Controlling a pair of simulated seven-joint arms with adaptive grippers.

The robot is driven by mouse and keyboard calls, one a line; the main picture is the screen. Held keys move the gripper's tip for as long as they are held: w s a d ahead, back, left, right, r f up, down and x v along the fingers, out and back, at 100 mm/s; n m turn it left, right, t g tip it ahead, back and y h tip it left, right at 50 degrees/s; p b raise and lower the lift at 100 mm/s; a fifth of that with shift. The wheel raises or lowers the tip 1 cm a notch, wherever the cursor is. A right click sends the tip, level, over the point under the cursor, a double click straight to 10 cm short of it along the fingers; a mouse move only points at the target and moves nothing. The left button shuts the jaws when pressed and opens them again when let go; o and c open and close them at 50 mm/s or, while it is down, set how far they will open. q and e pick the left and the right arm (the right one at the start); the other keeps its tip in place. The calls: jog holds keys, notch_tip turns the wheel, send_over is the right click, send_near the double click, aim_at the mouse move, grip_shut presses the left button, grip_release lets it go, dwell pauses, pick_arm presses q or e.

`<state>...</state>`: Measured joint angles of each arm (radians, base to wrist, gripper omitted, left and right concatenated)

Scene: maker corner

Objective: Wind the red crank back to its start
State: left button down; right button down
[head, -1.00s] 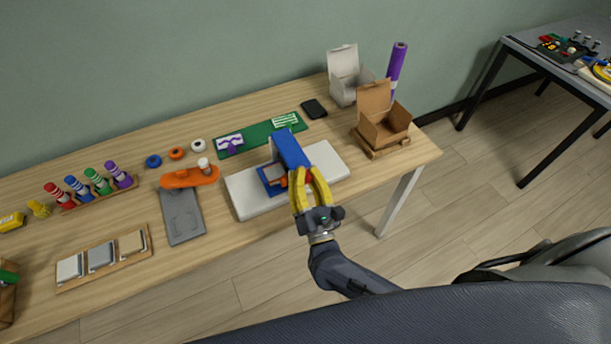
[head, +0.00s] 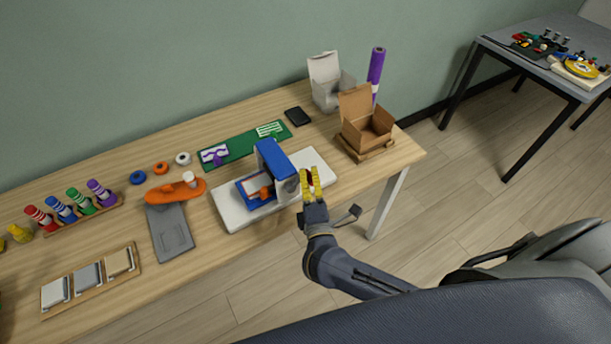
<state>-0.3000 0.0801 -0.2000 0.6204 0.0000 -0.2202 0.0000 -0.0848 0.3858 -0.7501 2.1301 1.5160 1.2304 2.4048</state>
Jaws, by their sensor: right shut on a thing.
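A blue machine frame (head: 272,158) stands on a white base (head: 236,215), with a blue tray (head: 247,195) and a small orange part (head: 265,192) under its arch. A grey round plate shows on its right side. My right gripper (head: 310,174), with yellow fingers, is at that right side, its fingers close together and pointing up and away. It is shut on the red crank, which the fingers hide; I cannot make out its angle. My left gripper is not in view.
An open cardboard box (head: 367,133) stands right of the machine, with a white box (head: 327,85) and a purple roll (head: 375,70) behind. A green mat (head: 240,147) lies behind the machine. An orange tool (head: 175,190) and a grey plate (head: 171,236) lie left.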

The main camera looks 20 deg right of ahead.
jog(key=shift+w+d+f+m+g, duration=0.1)
jog(key=shift+d+f+m+g, duration=0.25)
jog(key=shift+m, duration=0.45)
jog(key=shift+d+f+m+g, duration=0.15)
jog(key=shift+f+m+g, duration=0.2)
jog(key=shift+m, duration=0.45)
jog(key=shift+f, duration=0.1)
jog(key=c, duration=1.2)
grip_release()
jog(key=v, duration=1.2)
jog(key=shift+d, duration=0.15)
